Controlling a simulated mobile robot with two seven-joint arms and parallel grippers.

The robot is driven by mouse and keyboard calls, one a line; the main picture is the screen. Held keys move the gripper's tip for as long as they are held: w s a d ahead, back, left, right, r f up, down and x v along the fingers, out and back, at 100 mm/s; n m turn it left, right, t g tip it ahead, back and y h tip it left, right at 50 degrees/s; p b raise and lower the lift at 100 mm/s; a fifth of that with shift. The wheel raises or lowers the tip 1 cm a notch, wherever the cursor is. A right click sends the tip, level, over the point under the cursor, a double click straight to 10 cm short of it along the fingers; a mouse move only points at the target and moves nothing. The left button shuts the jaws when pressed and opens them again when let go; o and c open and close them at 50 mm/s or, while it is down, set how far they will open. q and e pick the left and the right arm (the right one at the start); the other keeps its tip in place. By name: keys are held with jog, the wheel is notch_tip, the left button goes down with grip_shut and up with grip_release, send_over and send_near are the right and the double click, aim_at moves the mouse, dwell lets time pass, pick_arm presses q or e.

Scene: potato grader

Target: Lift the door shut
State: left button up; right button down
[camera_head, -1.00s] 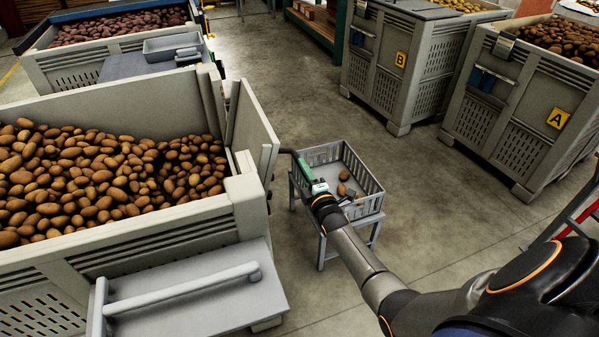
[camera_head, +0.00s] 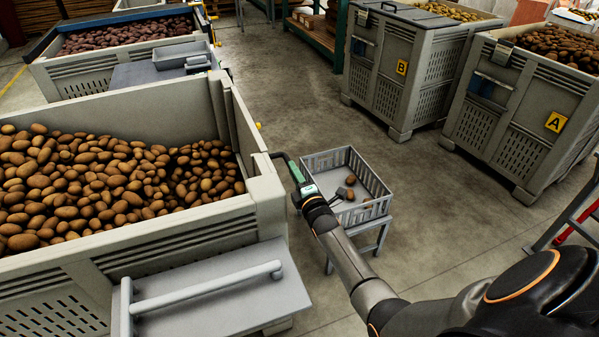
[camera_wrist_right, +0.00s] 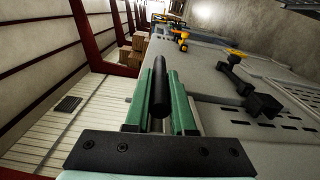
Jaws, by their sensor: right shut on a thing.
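The door (camera_head: 243,125) is the grey panel in the right side of the near potato bin (camera_head: 268,190). It stands about upright, close to the bin's side opening; I cannot tell whether a small gap is left. My right gripper (camera_head: 290,167) is at the door's outer side, shut on the black bar handle (camera_head: 277,155). In the right wrist view the black handle (camera_wrist_right: 160,85) lies between the two green fingers, beside the door's grey outer face (camera_wrist_right: 225,95). Yellow-and-black latches (camera_wrist_right: 237,57) show on that face. My left gripper is out of view.
A grey crate (camera_head: 378,190) holding potatoes and a dark tool stands on a small table just right of my gripper. Bins B (camera_head: 385,85) and A (camera_head: 515,110) stand at the right. The floor between is clear.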

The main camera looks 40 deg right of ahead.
jog(key=shift+w+a+r, duration=0.1)
jog(key=shift+a, duration=0.45)
jog(key=c, duration=0.8)
grip_release()
jog(key=shift+o, duration=0.2)
jog(key=p+v, duration=0.1)
jog(key=v, duration=1.1)
jog(key=shift+s, duration=0.25)
